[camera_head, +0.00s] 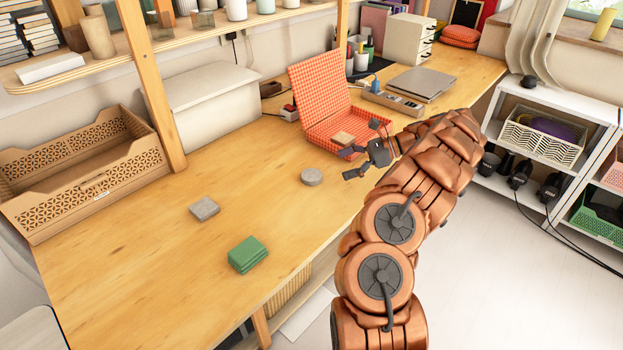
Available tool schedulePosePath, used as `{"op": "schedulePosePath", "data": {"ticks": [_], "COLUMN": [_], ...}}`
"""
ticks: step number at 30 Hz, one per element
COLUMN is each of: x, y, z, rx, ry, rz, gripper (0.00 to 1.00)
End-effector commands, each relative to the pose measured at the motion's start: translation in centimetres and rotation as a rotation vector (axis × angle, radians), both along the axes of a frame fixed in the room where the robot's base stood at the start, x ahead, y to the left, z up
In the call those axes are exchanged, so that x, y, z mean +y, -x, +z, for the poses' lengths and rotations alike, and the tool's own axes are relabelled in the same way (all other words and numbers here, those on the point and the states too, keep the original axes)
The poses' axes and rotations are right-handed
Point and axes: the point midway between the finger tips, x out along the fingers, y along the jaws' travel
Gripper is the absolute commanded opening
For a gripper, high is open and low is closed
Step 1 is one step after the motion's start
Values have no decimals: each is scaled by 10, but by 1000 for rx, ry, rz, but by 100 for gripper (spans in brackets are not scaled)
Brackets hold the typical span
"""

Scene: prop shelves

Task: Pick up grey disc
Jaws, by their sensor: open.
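A grey disc (312,176) lies flat on the wooden table, near the middle. My gripper (347,164) is open and empty, to the right of the disc and apart from it. It hangs near the front corner of an open red checkered case (323,95). My copper-coloured arm reaches in from the lower right. No part of the disc is hidden.
A grey square block (204,208) and a green block (247,254) lie on the wooden table (150,270) to the left. A small wooden block (343,138) sits in the case. The table between is clear.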

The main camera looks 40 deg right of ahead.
Motion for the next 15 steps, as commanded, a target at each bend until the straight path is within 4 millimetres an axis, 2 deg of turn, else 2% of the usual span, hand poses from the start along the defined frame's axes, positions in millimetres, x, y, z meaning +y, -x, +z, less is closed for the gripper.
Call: {"op": "schedulePosePath", "data": {"ticks": [15], "x": [23], "y": [-16], "z": [-14], "rx": [2], "ry": [-2], "rz": [-7], "gripper": [92]}}
